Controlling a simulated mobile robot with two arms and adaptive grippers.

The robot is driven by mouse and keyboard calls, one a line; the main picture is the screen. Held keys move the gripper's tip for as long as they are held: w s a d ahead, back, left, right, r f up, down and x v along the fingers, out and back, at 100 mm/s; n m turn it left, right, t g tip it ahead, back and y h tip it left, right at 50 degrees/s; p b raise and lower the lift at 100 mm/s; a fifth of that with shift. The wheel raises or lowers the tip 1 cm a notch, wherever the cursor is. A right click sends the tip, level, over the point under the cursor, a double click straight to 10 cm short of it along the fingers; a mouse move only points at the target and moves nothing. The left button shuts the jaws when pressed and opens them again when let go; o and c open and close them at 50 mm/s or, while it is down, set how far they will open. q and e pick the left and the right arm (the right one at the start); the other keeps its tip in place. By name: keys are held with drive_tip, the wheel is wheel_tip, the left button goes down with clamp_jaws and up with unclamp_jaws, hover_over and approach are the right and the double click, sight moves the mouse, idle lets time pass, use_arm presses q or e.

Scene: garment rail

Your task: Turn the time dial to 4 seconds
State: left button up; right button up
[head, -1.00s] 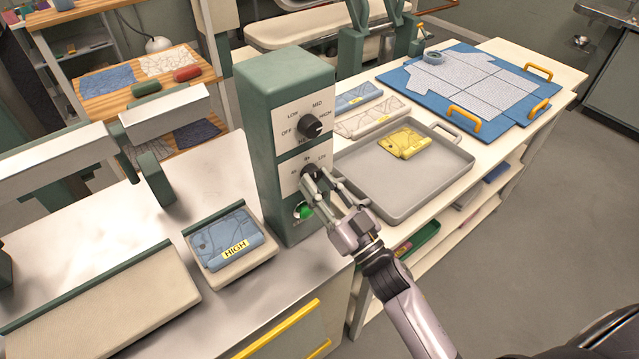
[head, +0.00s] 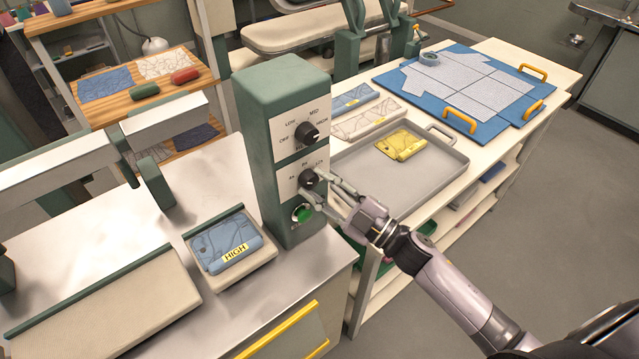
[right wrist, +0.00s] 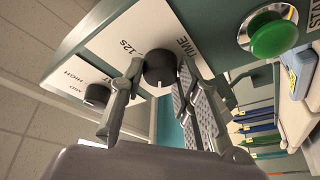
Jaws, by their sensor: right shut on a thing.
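The time dial (head: 308,180) is the lower black knob on the front of a green control box (head: 284,84). Small time labels curve above it. In the right wrist view the dial (right wrist: 160,70) sits between my two fingers, near the "12s" and "TIME" print. A light mark shows on its face, but I cannot tell which label it points to. My right gripper (head: 322,188) comes from the right and is shut on the dial. My left gripper is not in view.
Above is another knob (head: 308,132) with heat labels; below is a green button (head: 302,213). A blue packet marked HIGH (head: 222,242) lies left of the box. Right of it, a grey tray (head: 362,190) holds a yellow packet (head: 402,144). A blue board (head: 480,60) lies beyond.

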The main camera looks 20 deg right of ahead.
drive_tip(key=shift+n+g, duration=0.4)
drive_tip(key=shift+n, duration=0.3)
drive_tip(key=o, duration=1.2)
drive_tip(key=shift+c, duration=0.2)
drive_tip(key=v, duration=1.2)
drive_tip(key=shift+w+d, duration=0.1)
